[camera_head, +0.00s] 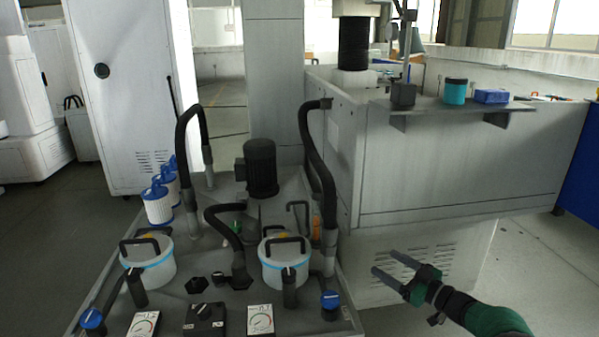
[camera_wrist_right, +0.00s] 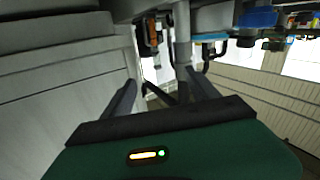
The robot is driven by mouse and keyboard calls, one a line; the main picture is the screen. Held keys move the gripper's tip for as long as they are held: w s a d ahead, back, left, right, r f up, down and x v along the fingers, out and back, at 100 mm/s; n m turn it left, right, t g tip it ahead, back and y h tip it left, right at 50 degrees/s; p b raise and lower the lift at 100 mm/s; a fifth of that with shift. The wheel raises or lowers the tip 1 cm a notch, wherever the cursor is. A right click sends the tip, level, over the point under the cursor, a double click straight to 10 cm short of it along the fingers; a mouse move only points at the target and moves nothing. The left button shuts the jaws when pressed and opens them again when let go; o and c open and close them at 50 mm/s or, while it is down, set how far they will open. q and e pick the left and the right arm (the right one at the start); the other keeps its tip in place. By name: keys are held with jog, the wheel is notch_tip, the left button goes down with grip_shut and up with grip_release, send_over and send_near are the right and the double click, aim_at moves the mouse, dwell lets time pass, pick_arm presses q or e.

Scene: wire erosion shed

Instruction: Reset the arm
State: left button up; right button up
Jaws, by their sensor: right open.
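My right gripper (camera_head: 382,266) is at the lower right of the head view, in front of the grey machine's lower panel. Its two fingers are apart and nothing is between them. In the right wrist view the open fingers (camera_wrist_right: 160,95) point toward pipes and the underside of a bench, with a clear gap between them. My right arm is green and black and comes in from the lower right corner. My left gripper does not show in either view.
A filter station (camera_head: 215,250) with two lidded canisters (camera_head: 148,268) (camera_head: 284,268), black hoses and gauges stands left of the gripper. The grey machine (camera_head: 455,180) carries a shelf (camera_head: 440,107) with a teal jar (camera_head: 455,92) and a blue box (camera_head: 491,96). Floor at right is clear.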

jog(key=s+a+f+m+g+h, duration=0.3)
jog(key=s+f+g+h, duration=0.1)
jog(key=s, duration=0.9)
jog(key=s+a+f+m+g+h, duration=0.3)
jog(key=s+a+f+g, duration=0.1)
jog(key=s, duration=0.9)
jog(key=s+a+f+m+g+h, duration=0.3)
jog(key=s+f+g+h, duration=0.1)
jog(key=s, duration=0.9)
pick_arm(q)
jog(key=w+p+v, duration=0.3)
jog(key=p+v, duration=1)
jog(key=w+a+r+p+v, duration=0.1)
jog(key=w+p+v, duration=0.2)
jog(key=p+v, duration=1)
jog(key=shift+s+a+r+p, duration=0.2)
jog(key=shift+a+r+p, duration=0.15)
jog(key=shift+p, duration=0.3)
pick_arm(e)
jog(key=w+v, duration=0.2)
jog(key=v, duration=1.1)
jog(key=w+r+v, duration=0.1)
jog(key=w+v, duration=0.2)
jog(key=v, duration=1)
jog(key=shift+w+r, duration=0.45)
jog(key=shift+w, duration=0.2)
